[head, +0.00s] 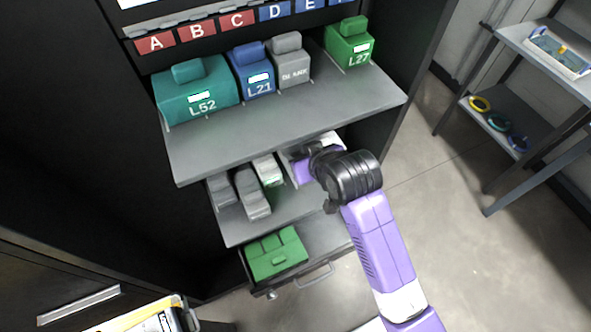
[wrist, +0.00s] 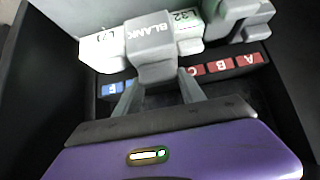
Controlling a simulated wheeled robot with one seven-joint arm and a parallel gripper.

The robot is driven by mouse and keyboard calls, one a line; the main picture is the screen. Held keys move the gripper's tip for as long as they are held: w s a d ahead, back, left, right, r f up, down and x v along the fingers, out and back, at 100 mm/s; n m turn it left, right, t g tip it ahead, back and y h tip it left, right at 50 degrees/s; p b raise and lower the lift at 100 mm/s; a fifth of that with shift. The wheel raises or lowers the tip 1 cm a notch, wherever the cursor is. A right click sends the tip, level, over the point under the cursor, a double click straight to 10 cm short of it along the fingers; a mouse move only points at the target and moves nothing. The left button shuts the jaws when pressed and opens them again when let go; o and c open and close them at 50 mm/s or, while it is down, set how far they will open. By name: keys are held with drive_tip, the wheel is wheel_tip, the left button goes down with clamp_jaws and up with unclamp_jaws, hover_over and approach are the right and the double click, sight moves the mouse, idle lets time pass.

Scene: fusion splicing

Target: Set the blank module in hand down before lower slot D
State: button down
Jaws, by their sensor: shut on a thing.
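My gripper (wrist: 158,80) is shut on a grey blank module (wrist: 152,48), one finger on each side of it, inside the lower bay. "BLANK" shows upside down on its top in the wrist view. The module covers the middle of the lower label strip, including where D falls; red C (wrist: 194,70) shows just to its right and blue F (wrist: 110,89) to its left. Whether its base touches the shelf cannot be told. In the head view my wrist hides the held module; the lower shelf (head: 237,232) shows beside it.
On the lower shelf, grey modules (head: 252,193) and a white-and-green module (head: 268,170) stand left of my gripper. A white module (wrist: 102,50) also stands close by. The upper shelf (head: 290,117) overhangs.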

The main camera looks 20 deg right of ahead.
wheel_tip(320, 180, down, 8)
drive_tip(key=shift+f, duration=0.1)
idle(0.4)
drive_tip(key=c, duration=0.5)
unclamp_jaws()
drive_tip(key=shift+s, duration=0.1)
drive_tip(key=s+r+t, duration=0.2)
drive_tip(key=s+r, duration=0.4)
drive_tip(key=s, duration=0.5)
drive_tip(key=s+r+t, duration=0.2)
drive_tip(key=s+r, duration=0.4)
drive_tip(key=s, duration=0.6)
drive_tip(key=s+r+t, duration=0.1)
drive_tip(key=s+r, duration=0.5)
drive_tip(key=s, duration=0.5)
drive_tip(key=shift+s+t, duration=0.3)
drive_tip(key=shift+t, duration=0.1)
